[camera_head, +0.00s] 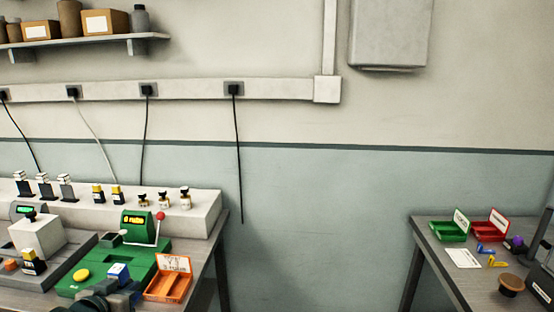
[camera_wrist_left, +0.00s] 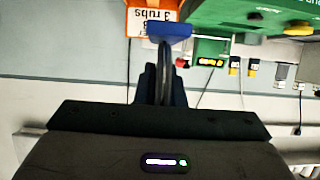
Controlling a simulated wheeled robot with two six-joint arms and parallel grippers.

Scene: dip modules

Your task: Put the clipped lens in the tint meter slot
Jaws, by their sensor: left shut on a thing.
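My left gripper (camera_head: 116,288) is low in the head view, over the front of the green machine. In the left wrist view my left gripper (camera_wrist_left: 161,88) is shut on a blue clip (camera_wrist_left: 169,30), with a thin grey strip between the fingers. A blue block with a white face (camera_head: 118,270) at the gripper in the head view looks like the same clip. Any lens in it is too small to tell. A pale device with a small green display (camera_head: 36,238) stands at the far left; I cannot tell whether it is the tint meter, and no slot is clear. My right gripper is not in view.
The green machine (camera_head: 88,272) has a yellow button, a display and a red-knobbed lever. An orange tray (camera_head: 168,287) marked "3 rubs" stands right of it. Several clips stand on a pale ledge (camera_head: 205,208) behind. A second table (camera_head: 436,262) holds green and red trays.

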